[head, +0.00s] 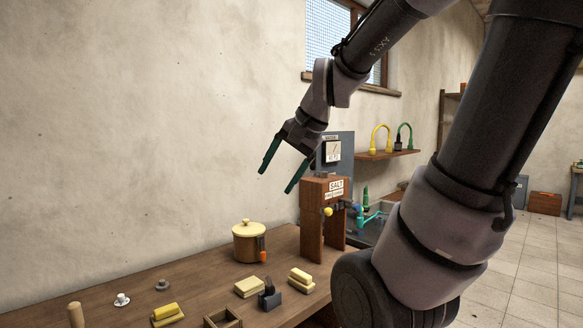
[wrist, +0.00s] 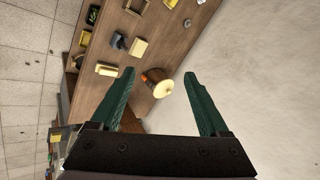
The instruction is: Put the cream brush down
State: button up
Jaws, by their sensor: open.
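My gripper (head: 276,181) is open and empty, raised high above the table and near the wall. In the wrist view its two green fingers (wrist: 160,75) are spread wide with nothing between them up close. Two cream, block-like things lie on the table: one (head: 301,277) at the right, near a dark holder, and a flatter one (head: 250,287) left of it. I cannot tell for certain which is the cream brush; no bristles show clearly. Both lie well below and apart from my gripper.
A brown pot with a cream lid (head: 249,231) stands by the wall. A wooden salt stand (head: 325,210) rises at the table's right end. A dark holder (head: 269,298), an open wooden box (head: 222,318) and a yellow block (head: 166,311) stand near the front.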

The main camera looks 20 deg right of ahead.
jog(key=s+r+n+t+h, duration=0.1)
jog(key=s+r+n, duration=0.1)
jog(key=s+n, duration=0.2)
jog(key=shift+s+d+r+n, duration=0.2)
jog(key=shift+s+n, duration=0.1)
jog(key=shift+s, duration=0.8)
